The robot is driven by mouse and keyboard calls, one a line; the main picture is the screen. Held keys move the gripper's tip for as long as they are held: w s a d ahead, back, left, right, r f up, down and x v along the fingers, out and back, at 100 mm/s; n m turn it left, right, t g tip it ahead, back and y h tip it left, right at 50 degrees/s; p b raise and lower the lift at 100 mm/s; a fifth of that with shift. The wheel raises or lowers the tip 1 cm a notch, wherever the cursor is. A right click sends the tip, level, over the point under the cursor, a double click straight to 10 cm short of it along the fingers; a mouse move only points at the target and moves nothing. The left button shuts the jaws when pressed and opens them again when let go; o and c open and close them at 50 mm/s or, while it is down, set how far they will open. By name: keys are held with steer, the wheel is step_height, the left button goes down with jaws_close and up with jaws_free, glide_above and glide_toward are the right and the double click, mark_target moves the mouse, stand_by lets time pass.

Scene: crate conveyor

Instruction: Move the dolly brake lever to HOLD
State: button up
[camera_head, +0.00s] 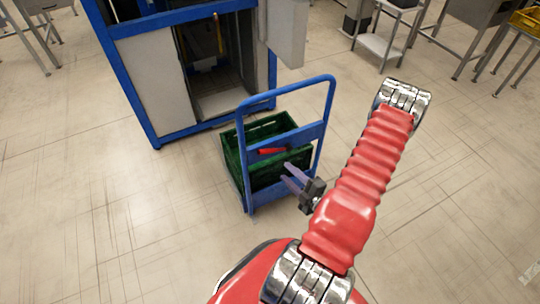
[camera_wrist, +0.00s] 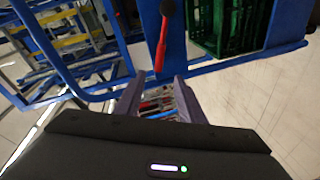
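The blue dolly (camera_head: 320,105) stands on the floor, with its upright handle frame toward me. The red brake lever (camera_head: 272,151) sits on the frame's blue crossbar in the head view, lying roughly level there. In the wrist view the red lever (camera_wrist: 161,48) hangs from a dark pivot, its tip just beyond my fingers. My gripper (camera_head: 292,179) is just in front of the frame, below and right of the lever. In the wrist view my gripper (camera_wrist: 160,90) has its two fingers apart with nothing between them. No HOLD marking can be read.
A green crate (camera_head: 235,153) rides on the dolly, and also shows in the wrist view (camera_wrist: 205,35). A blue-framed machine (camera_head: 145,90) with an open bay stands behind. Metal tables (camera_head: 470,25) stand at the back right. The floor around the dolly is clear.

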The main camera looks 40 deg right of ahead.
mark_target(275, 150)
steer(key=x, duration=1.2)
steer(key=shift+w, duration=0.4)
steer(key=shift+c, duration=0.5)
jaws_close()
steer(key=shift+s, duration=0.1)
